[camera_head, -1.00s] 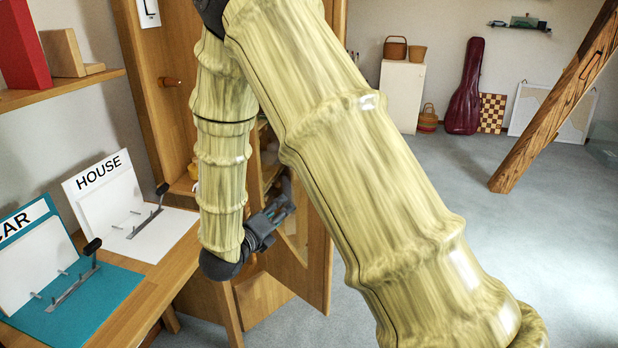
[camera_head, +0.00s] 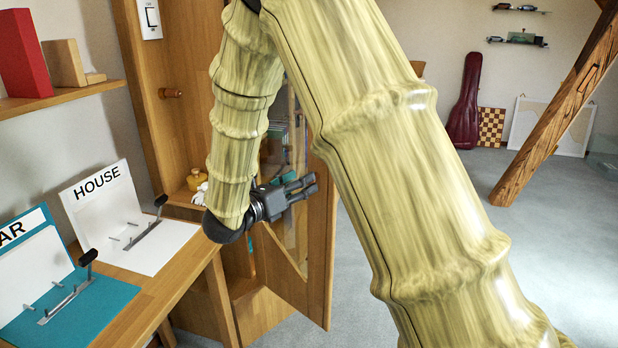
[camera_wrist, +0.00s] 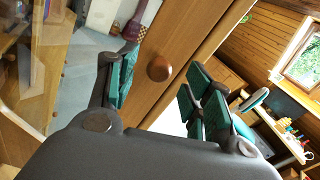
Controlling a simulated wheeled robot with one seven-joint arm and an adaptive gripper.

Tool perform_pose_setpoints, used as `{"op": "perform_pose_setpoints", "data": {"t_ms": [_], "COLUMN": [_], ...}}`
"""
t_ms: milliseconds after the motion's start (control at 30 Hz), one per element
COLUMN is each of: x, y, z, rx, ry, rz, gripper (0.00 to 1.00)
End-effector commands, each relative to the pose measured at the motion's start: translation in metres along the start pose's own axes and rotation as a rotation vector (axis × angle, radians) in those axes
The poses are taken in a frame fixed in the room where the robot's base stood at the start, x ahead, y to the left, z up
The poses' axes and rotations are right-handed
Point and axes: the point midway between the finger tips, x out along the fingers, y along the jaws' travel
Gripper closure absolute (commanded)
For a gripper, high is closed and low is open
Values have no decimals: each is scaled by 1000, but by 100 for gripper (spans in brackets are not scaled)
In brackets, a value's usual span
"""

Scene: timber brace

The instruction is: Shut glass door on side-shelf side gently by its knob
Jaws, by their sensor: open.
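The glass door (camera_head: 318,240) of the wooden cabinet stands open in the head view, its wooden frame jutting out to the right. Its round brown knob (camera_wrist: 159,68) shows in the wrist view on the wooden door stile (camera_wrist: 180,50), beyond and between my spread fingers. My gripper (camera_head: 308,187) is open and empty beside the door in the head view, and its teal-padded fingers (camera_wrist: 160,92) show in the wrist view. The knob looks clear of both fingers. In the head view the knob cannot be made out behind my gripper and arm.
A desk (camera_head: 160,290) with a HOUSE binder (camera_head: 130,225) and a teal binder (camera_head: 75,300) stands at left. A slanted timber brace (camera_head: 560,105) is at right.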

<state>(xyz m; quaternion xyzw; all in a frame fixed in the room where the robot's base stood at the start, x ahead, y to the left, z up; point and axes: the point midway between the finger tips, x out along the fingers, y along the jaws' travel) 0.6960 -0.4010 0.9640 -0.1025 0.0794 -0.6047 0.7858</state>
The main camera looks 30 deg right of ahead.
Motion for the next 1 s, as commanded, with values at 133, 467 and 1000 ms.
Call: {"op": "perform_pose_setpoints", "data": {"t_ms": [133,467,1000], "x": [21,40,40], "y": [-1,0,0], "z": [0,0,0], "rx": [-1,-2,-2], "ry": [-1,-1,-1], "rz": [-1,0,1], "gripper": [49,49,100]}}
